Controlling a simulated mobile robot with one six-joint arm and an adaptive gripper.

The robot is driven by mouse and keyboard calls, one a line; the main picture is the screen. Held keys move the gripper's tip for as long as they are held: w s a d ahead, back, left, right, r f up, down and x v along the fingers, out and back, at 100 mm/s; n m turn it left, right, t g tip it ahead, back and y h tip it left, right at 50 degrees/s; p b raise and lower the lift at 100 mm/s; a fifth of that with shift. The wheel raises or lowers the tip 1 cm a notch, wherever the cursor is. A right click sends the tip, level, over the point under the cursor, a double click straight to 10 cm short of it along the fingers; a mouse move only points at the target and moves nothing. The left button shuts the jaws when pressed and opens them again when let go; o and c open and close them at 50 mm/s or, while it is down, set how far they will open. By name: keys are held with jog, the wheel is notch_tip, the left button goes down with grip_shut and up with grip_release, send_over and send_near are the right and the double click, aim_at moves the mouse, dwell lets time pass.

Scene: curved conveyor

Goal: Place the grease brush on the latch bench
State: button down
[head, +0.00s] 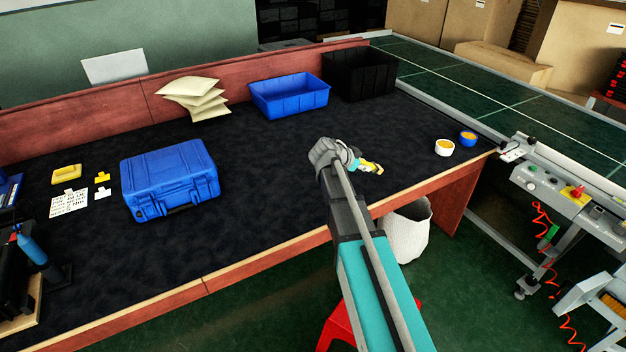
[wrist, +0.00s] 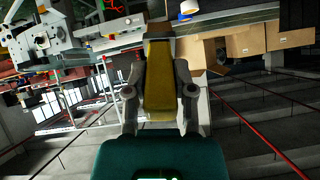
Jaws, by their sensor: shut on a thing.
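My gripper (head: 360,163) is over the dark-topped bench, right of its middle in the head view. It is shut on a yellow thing (head: 371,168), which I take for the grease brush; only a small part shows beyond the fingers. In the wrist view, the fingers of my gripper (wrist: 160,98) close on both sides of a broad yellow-brown piece (wrist: 159,75). Its bristles cannot be made out. The bench (head: 275,170), likely the latch bench, has a black top and red wooden edges. I cannot tell whether the brush touches the bench top.
A blue case (head: 170,178), blue bin (head: 289,95), black bin (head: 358,72) and stacked pouches (head: 194,95) stand on the bench. A white cup (head: 444,148) and blue cup (head: 467,139) are near its right end. The green conveyor (head: 480,85) runs behind. Bare top lies around my gripper.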

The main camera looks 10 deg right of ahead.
jog(key=w+a+f+n+t+y+b, duration=0.1)
jog(key=w+a+f+n+t+b, duration=0.1)
jog(key=a, duration=0.4)
jog(key=w+a+f+n+t+y+b, duration=0.2)
jog(key=w+a+f+n+b, duration=0.1)
jog(key=w+a, duration=0.2)
jog(key=a, duration=0.2)
jog(key=shift+a+f+b, duration=0.3)
jog(key=shift+f, duration=0.05)
jog(key=shift+w, duration=0.1)
jog(key=w+a+f+b, duration=0.6)
jog(key=w+f+b, duration=0.3)
jog(key=w, duration=0.2)
jog(key=shift+a, duration=0.35)
jog(key=shift+w, duration=0.1)
jog(key=shift+f, duration=0.1)
jog(key=shift+w+a+f+b, duration=0.2)
jog(key=shift+w+f+b, duration=0.15)
jog(key=shift+f+b, duration=1.6)
jog(key=shift+b, duration=0.05)
